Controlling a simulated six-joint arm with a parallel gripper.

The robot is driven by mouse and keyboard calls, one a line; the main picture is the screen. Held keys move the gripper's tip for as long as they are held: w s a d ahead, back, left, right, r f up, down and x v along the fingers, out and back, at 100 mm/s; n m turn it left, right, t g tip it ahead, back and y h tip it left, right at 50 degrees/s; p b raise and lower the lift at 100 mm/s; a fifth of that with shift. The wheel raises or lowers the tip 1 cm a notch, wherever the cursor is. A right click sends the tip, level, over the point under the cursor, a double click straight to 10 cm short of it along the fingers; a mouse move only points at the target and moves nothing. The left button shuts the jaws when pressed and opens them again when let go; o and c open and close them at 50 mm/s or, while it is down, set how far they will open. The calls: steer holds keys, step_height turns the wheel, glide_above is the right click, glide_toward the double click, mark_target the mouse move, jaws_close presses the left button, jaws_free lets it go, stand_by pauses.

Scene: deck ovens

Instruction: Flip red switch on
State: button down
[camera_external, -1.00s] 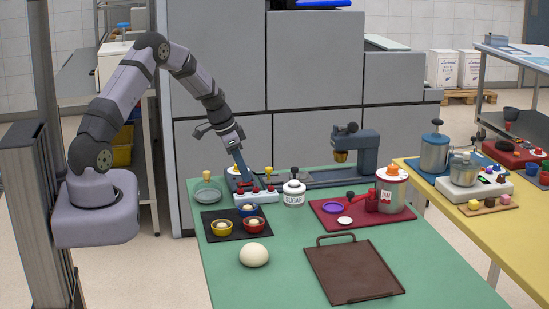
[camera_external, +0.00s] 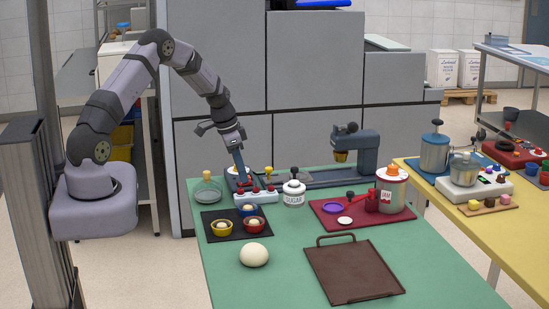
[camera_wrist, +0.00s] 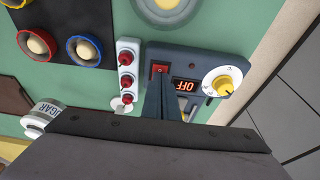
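The red switch (camera_wrist: 160,69) sits on a dark blue control panel (camera_wrist: 190,62) in the wrist view. Beside it, a small display (camera_wrist: 186,86) with lit orange characters appears upside down and seems to read OFF. My gripper (camera_wrist: 161,80) points down at the panel, its narrow blue fingers together and empty. Its tips are right at the near edge of the red switch; whether they touch it I cannot tell. In the external view my gripper (camera_external: 243,180) is low over the back left of the green table, and its fingers hide part of the panel there.
A white box with red knobs (camera_wrist: 126,67) stands close beside the panel, and a yellow-capped dial (camera_wrist: 222,84) is on its other side. A sugar jar (camera_external: 293,193), a glass flask (camera_external: 207,191) and a black mat with bowls (camera_external: 211,237) are nearby.

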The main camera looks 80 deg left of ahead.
steer(key=shift+s+d+f, duration=0.2)
steer(key=shift+s+f, duration=0.2)
steer(key=shift+s, duration=0.15)
steer(key=shift+s+r+p, duration=0.1)
steer(key=shift+r+p, duration=0.3)
steer(key=shift+r, duration=0.15)
steer(key=s+b+v, duration=0.1)
steer(key=b+v, duration=0.1)
steer(key=v, duration=1.1)
steer(key=shift+s+a, duration=0.2)
steer(key=shift+s, duration=0.05)
steer(key=shift+w+f+b, duration=0.15)
steer(key=shift+f+b, duration=0.05)
steer(key=shift+b, duration=0.2)
steer(key=w+r+t+b, duration=0.1)
steer(key=b, duration=0.3)
steer(key=shift+w, duration=0.25)
steer(key=shift+f, duration=0.2)
